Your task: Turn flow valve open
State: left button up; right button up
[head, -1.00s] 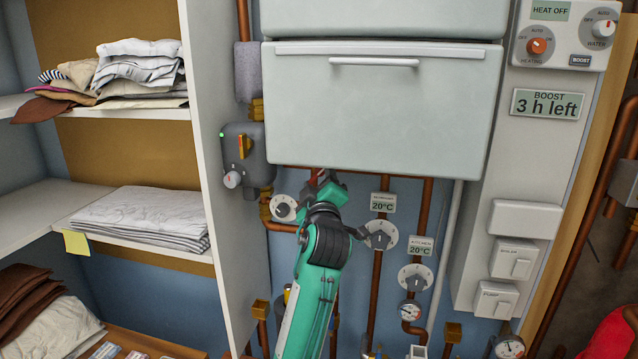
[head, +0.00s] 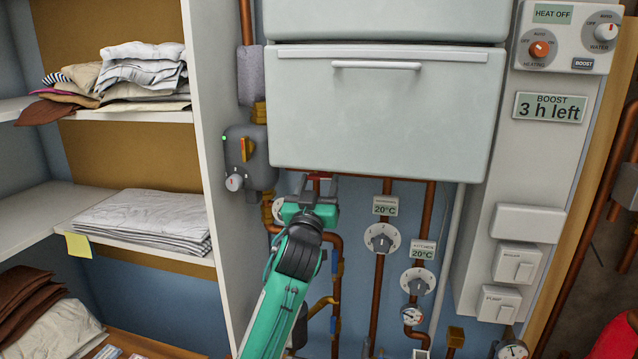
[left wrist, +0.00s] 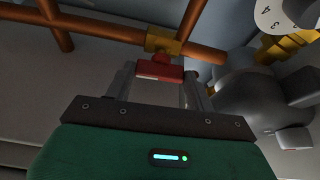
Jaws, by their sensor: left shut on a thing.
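The flow valve has a small red handle (left wrist: 160,71) on a brass body (left wrist: 163,41) in a copper pipe, seen in the left wrist view. In the head view a bit of the red handle (head: 319,175) shows just under the white boiler casing. My green left gripper (head: 310,190) is at the handle. In the left wrist view its fingers (left wrist: 160,88) stand on both sides of the red handle, shut on it. The gripper and wrist hide most of the valve in the head view. My right gripper is not in view.
The white boiler casing (head: 385,115) hangs right above the gripper. A grey actuator box (head: 248,158) is to the left, beside the shelf wall (head: 222,200). A white dial (head: 279,208) is partly hidden by the gripper. Room dials (head: 381,239) and copper pipes are to the right.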

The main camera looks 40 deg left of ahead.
pick_arm(q)
jog(key=shift+m, duration=0.7)
jog(key=shift+f+h, duration=0.1)
jog(key=shift+h, duration=0.2)
jog(key=o, duration=1)
jog(key=shift+s, duration=0.1)
jog(key=b+v, duration=0.5)
jog(key=v, duration=0.8)
jog(key=shift+s+d+f, duration=0.1)
jog(key=shift+s+f, duration=0.1)
jog(key=shift+f, duration=0.1)
